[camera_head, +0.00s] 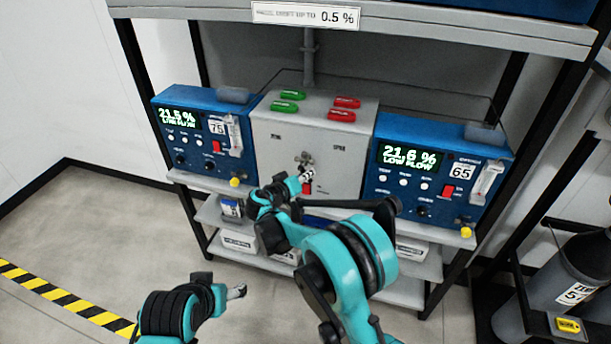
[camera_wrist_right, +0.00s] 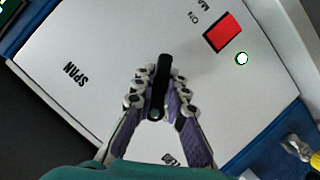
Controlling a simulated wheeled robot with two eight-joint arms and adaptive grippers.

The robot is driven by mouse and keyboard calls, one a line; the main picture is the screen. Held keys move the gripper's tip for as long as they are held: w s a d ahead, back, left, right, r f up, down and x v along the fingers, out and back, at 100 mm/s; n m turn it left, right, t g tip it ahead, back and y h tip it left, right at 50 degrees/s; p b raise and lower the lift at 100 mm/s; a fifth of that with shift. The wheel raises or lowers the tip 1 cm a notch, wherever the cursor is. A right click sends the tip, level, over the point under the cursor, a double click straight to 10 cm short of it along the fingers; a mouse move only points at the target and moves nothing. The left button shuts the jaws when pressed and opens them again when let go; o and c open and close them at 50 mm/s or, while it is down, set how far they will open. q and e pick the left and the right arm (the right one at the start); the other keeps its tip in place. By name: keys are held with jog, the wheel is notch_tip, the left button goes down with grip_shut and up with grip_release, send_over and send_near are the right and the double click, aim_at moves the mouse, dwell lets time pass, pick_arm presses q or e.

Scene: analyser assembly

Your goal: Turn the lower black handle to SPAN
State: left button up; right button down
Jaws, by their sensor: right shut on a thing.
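The black handle (camera_wrist_right: 161,82) is on the front of a pale grey panel (camera_wrist_right: 100,45). In the right wrist view it stands between my right fingertips (camera_wrist_right: 158,95), which are shut on it. Its free end points up in that view. The SPAN label (camera_wrist_right: 76,74) lies to its left; another label at the bottom (camera_wrist_right: 174,159) is partly hidden by the fingers. In the head view my right gripper (camera_head: 306,175) is at the panel's lower front and hides much of the handle. My left gripper (camera_head: 238,291) is low in front, away from the panel; its jaws are unclear.
A red switch (camera_wrist_right: 222,33) is close to the handle on the panel. Blue analysers (camera_head: 200,135) (camera_head: 440,165) flank the grey box (camera_head: 310,130), which has green and red tags on top. A gas cylinder (camera_head: 560,290) stands at the right. Floor is open at the left.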

dwell(0.3)
jog(key=c, duration=1.5)
grip_release()
jog(key=shift+c, duration=0.2)
jog(key=v, duration=1.2)
jog(key=shift+c, duration=0.2)
